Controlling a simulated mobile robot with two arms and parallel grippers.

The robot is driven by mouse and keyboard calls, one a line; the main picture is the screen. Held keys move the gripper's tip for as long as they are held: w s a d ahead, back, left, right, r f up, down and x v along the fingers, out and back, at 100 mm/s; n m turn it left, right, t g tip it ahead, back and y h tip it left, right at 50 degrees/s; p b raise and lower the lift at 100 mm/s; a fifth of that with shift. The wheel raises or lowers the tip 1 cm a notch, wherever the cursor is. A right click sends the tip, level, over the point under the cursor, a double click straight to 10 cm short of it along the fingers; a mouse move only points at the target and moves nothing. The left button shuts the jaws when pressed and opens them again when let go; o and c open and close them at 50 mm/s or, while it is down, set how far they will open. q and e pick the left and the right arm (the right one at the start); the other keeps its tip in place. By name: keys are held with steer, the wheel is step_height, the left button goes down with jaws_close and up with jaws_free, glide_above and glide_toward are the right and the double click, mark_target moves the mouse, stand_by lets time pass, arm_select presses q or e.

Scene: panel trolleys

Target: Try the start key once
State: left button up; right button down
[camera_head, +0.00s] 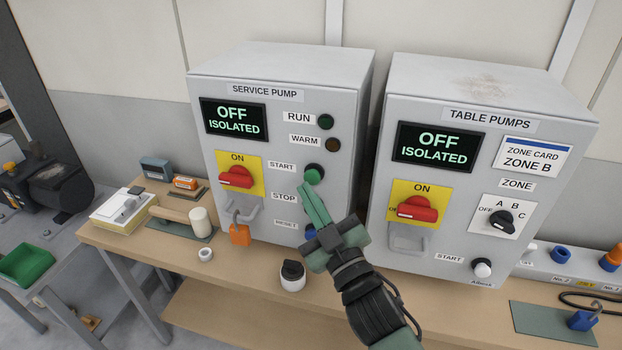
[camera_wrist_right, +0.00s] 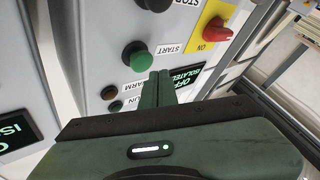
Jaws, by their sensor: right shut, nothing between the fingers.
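The service pump panel (camera_head: 278,80) stands on the bench, and its screen (camera_head: 234,119) reads OFF ISOLATED. Its green start key (camera_head: 313,176) sits right of the START label; it also shows in the right wrist view (camera_wrist_right: 138,62). My right gripper (camera_head: 306,188) is shut and empty, with its green fingertips close by the key. In the right wrist view the tips (camera_wrist_right: 160,76) are beside the key; I cannot tell whether they touch. The red switch (camera_head: 236,178) is on a yellow plate, with an orange padlock (camera_head: 240,234) hanging below. My left gripper is not in view.
The table pumps panel (camera_head: 480,78) stands to the right, its screen (camera_head: 438,147) also OFF ISOLATED, with a white start button (camera_head: 481,267). A black-topped white object (camera_head: 292,275) and a white ring (camera_head: 205,254) are on the bench. A blue padlock (camera_head: 582,320) lies at right.

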steer(key=shift+s+a, duration=0.25)
steer(key=shift+s, duration=0.5)
steer(key=shift+s+a, duration=0.3)
steer(key=shift+s, duration=0.5)
steer(key=shift+s+a, duration=0.25)
steer(key=shift+s, duration=0.5)
